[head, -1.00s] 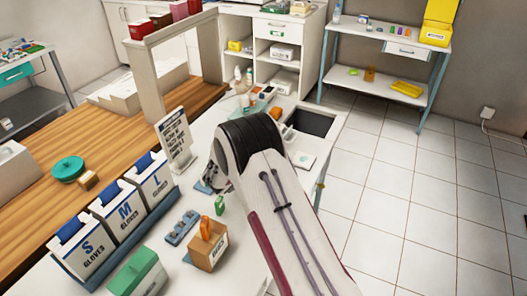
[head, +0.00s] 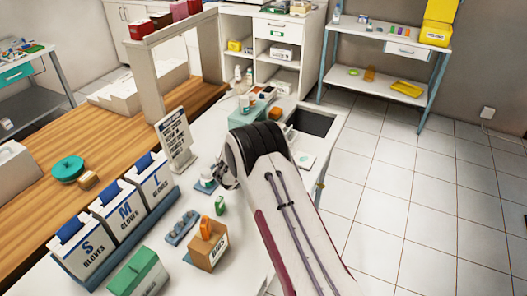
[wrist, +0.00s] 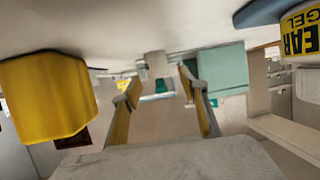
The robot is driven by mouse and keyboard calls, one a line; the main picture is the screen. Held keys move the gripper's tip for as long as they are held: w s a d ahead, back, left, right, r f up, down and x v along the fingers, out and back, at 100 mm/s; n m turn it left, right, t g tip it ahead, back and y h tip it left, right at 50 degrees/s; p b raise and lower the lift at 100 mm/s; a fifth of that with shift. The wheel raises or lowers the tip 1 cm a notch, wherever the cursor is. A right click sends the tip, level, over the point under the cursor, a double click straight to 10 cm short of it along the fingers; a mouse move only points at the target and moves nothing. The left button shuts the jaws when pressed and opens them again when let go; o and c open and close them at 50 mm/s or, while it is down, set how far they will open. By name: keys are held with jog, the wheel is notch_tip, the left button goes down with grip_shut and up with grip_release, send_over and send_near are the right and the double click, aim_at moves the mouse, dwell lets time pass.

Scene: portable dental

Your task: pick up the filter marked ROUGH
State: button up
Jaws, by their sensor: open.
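No marking that reads ROUGH can be made out in either current view, so I cannot tell which thing is the filter. My gripper (wrist: 160,87) is open in the wrist view, its two fingers apart, with nothing visibly held. Beyond the fingers, a small white cylinder (wrist: 156,63) stands on the counter, which appears upside down at the top of that view. In the head view my gripper (head: 227,177) is low over the white counter (head: 160,205), mostly hidden behind my arm.
In the wrist view a yellow thing (wrist: 48,97) is close on the left. A jar with part of a label reading GEL (wrist: 300,35) and a teal box (wrist: 221,70) are on the right. In the head view, glove boxes (head: 118,207) and a brown box (head: 207,248) stand nearby.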

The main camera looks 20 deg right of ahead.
jog(key=shift+x, duration=1.4)
jog(key=shift+s, duration=0.1)
jog(key=c, duration=1)
